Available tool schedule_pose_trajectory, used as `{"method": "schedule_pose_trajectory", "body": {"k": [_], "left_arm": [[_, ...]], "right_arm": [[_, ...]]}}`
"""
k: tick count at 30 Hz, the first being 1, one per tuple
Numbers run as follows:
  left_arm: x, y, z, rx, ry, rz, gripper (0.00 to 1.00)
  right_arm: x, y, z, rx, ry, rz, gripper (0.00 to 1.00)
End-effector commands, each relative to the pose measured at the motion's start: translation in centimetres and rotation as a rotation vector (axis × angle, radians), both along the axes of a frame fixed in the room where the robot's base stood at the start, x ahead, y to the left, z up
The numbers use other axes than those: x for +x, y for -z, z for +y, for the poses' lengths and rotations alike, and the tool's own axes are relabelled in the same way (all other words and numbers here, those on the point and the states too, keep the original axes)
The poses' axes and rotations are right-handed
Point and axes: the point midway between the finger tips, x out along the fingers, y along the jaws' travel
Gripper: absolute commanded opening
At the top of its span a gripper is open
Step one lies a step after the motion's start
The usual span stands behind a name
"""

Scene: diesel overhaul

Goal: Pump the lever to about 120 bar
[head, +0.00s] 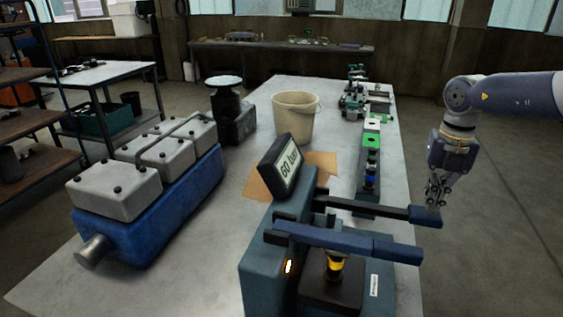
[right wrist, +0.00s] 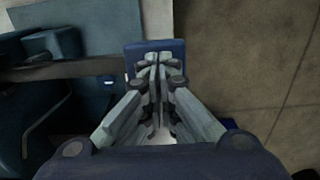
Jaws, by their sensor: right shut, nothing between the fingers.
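The teal pump tester (head: 260,243) stands at the front of the bench, with a tilted display (head: 287,167) that appears to read 60 bar. Two bars reach right from it: a near blue bar (head: 345,240) and a far dark bar (head: 365,207) with a blue end (head: 425,216). Both look about level. My right gripper (head: 436,202) is shut and empty, fingers pointing down at the far bar's end. In the right wrist view its fingertips (right wrist: 158,62) overlap a blue bar end (right wrist: 133,54); whether they touch I cannot tell. My left gripper is out of view.
A yellow-and-black part (head: 334,265) stands on the tester's black block. A blue engine with grey covers (head: 115,190), a beige bucket (head: 296,118) and a rack with a green block (head: 371,141) share the bench (head: 225,255). Clear floor lies right of it.

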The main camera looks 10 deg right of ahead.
Motion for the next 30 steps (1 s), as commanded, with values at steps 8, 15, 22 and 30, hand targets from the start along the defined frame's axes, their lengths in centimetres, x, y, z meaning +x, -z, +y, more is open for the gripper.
{"method": "schedule_pose_trajectory", "body": {"k": [8, 15, 22, 30], "left_arm": [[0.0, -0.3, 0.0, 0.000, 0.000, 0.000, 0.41], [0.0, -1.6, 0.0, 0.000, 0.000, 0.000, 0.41], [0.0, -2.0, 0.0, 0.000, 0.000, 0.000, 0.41], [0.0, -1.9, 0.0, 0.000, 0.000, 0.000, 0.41]], "right_arm": [[0.0, -0.6, 0.0, 0.000, 0.000, -0.001, 0.00], [0.0, -3.0, 0.0, 0.000, 0.001, -0.002, 0.00], [0.0, -4.0, 0.0, -0.001, 0.001, 0.000, 0.00], [0.0, -3.9, 0.0, 0.000, 0.000, -0.001, 0.00]]}}
